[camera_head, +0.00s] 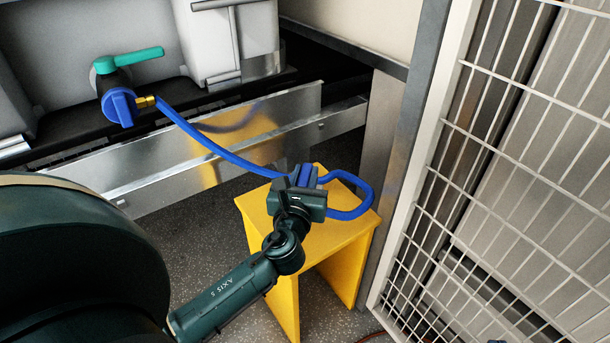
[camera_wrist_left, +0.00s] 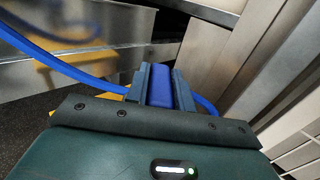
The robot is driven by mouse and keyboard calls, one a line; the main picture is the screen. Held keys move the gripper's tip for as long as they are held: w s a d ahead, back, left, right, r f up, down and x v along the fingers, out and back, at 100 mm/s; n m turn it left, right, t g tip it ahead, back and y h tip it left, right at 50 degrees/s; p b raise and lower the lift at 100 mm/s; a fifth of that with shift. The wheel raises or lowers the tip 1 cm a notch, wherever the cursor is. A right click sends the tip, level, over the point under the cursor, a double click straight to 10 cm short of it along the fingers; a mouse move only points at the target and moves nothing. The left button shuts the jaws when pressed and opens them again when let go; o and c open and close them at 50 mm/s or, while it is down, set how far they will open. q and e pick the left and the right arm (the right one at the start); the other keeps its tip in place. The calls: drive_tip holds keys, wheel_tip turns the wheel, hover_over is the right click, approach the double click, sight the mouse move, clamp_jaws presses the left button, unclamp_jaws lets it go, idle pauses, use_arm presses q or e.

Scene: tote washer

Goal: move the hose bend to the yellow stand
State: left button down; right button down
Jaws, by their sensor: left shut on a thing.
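A blue hose (camera_head: 217,149) runs from a brass fitting on a blue valve cap at the upper left, down to the right, and curls in a bend (camera_head: 366,194) over the yellow stand (camera_head: 322,237). My left gripper (camera_head: 304,176) is shut on the hose bend, above the stand's top near its back edge. In the left wrist view, the blue piece (camera_wrist_left: 161,88) sits between the two dark fingers, with hose leaving on both sides. Whether the bend touches the stand top cannot be told. My right gripper is not in view.
A white wire mesh panel (camera_head: 447,143) stands close to the right of the stand. A metal rail (camera_head: 225,150) lies behind it, under the grey machine. The green valve handle (camera_head: 135,58) sits above the hose's fitting. Speckled floor is free left of the stand.

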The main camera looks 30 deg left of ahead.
use_arm(q)
drive_tip(key=shift+f, duration=0.45)
drive_tip(key=shift+f, duration=0.1)
idle(0.4)
drive_tip(key=shift+f+b, duration=0.55)
drive_tip(key=shift+f, duration=0.05)
drive_tip(key=shift+f+b, duration=0.35)
drive_tip(key=shift+f, duration=0.3)
idle(0.4)
drive_tip(key=shift+f, duration=0.2)
